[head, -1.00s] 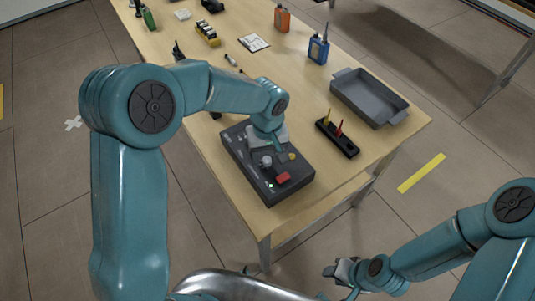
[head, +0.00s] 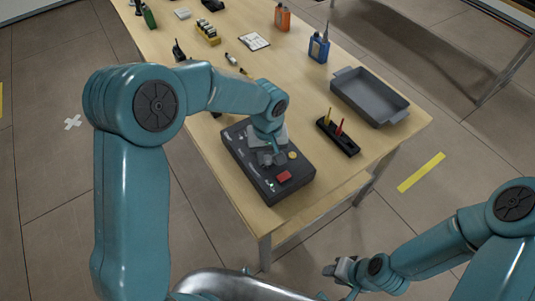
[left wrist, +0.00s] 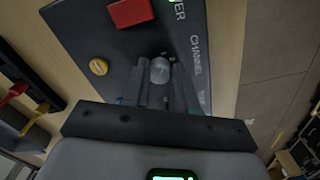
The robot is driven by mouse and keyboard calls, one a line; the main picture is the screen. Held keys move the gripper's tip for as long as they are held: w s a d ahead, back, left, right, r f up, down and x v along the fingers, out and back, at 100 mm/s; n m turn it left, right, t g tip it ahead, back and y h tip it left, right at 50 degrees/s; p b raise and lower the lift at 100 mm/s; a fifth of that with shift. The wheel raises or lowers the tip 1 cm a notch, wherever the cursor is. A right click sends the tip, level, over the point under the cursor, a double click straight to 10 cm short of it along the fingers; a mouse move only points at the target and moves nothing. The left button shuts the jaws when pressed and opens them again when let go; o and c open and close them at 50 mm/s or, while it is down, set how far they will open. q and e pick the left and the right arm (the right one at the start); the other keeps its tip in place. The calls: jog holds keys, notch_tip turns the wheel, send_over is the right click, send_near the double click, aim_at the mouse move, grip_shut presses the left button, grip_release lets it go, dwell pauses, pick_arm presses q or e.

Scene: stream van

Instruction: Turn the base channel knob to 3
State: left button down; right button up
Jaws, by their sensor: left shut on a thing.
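The base unit (head: 240,158) is a dark grey box with a printed top, at the near end of the table. Its grey round channel knob (left wrist: 160,70) shows in the left wrist view beside the word CHANNEL. My left gripper (head: 268,158) points down over the box, and its two fingers are shut on the knob from either side. The fingers hide much of the knob in the head view. The numbers around it are too small or covered to read. My right gripper (head: 341,268) hangs off the table, away from the unit; its jaw opening is unclear.
A red button (head: 283,176) and a yellow knob (head: 292,155) sit close to the gripper on the unit. A black holder (head: 338,138) with red and yellow tools and a grey tray (head: 398,116) stand to the right. Radios and small items lie farther back.

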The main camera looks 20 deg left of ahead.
aim_at(268, 158)
pick_arm(q)
jog(key=m+b, duration=0.1)
jog(key=m, duration=0.3)
jog(key=shift+w, duration=0.1)
jog(key=m, duration=0.3)
jog(key=shift+m, duration=0.3)
jog(key=m, duration=0.3)
jog(key=shift+m, duration=2.1)
jog(key=c, duration=0.9)
grip_release()
notch_tip(268, 158, up, 16)
jog(key=shift+r, duration=0.2)
